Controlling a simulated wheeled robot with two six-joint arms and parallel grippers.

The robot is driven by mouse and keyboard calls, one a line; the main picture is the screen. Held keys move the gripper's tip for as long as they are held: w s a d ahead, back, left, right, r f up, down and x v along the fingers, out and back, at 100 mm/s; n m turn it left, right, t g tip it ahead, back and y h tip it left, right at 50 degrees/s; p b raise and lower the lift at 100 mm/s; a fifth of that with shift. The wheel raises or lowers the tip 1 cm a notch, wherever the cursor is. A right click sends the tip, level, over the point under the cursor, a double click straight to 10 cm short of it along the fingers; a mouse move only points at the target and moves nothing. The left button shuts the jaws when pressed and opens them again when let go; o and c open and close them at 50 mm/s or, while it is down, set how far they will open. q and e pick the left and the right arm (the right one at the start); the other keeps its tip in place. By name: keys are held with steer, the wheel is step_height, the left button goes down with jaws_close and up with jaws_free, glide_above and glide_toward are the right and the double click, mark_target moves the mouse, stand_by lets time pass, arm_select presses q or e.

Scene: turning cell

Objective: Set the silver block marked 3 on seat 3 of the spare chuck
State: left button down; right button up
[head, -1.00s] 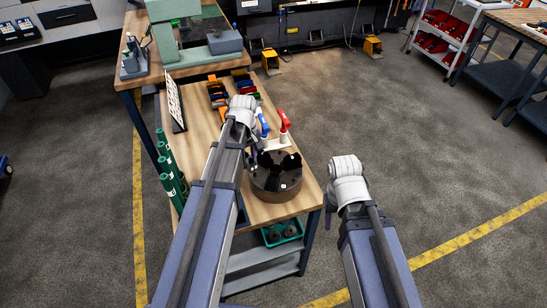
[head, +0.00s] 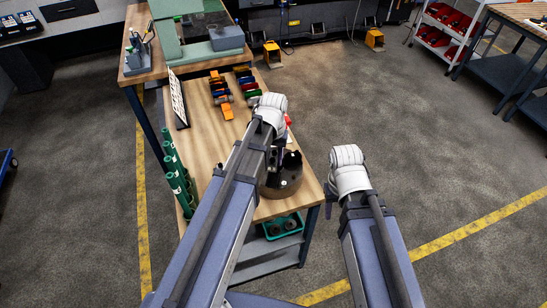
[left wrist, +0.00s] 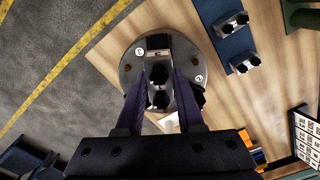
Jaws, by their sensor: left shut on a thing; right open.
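The spare chuck (head: 287,182) is a dark round body near the table's front right corner. My left gripper (left wrist: 160,84) is shut on a small block (left wrist: 159,88) with two dark round bores, over the chuck's face. The block's number is not visible, and I cannot tell whether it touches the chuck. In the head view my left gripper (head: 275,158) partly hides the chuck. My right gripper (head: 331,196) is open, beside the table.
Coloured trays with blocks (head: 220,90) stand farther back on the table. A blue tray (left wrist: 222,38) with two bored blocks lies beside the chuck. A red-handled tool (head: 289,121) is mostly hidden behind my left arm. Green cylinders (head: 176,175) line the left edge.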

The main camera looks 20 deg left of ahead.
arm_select(q)
steer(key=b, duration=0.7)
glide_above(273, 179)
steer(key=shift+s+d+f, duration=0.1)
steer(key=shift+f, duration=3.45)
steer(key=shift+f+b, duration=0.55)
steer(key=shift+f, duration=0.1)
steer(key=shift+c, duration=2.2)
jaws_free()
steer(key=shift+r, duration=0.1)
step_height(273, 179, up, 8)
steer(key=p, duration=0.8)
steer(key=shift+s+d+f, duration=0.1)
steer(key=shift+f, duration=0.1)
steer(key=s+d+f+m+b, duration=0.2)
steer(key=s+d, duration=0.3)
steer(key=s, duration=0.2)
steer(key=s+d+f+m+y+b, duration=0.1)
steer(key=s+d+f+m+b, duration=0.1)
steer(key=s+d, duration=0.3)
steer(key=shift+s+d+f+m+b, duration=0.15)
steer(key=shift+s+f+m+b, duration=0.15)
steer(key=shift+s+f+b, duration=0.5)
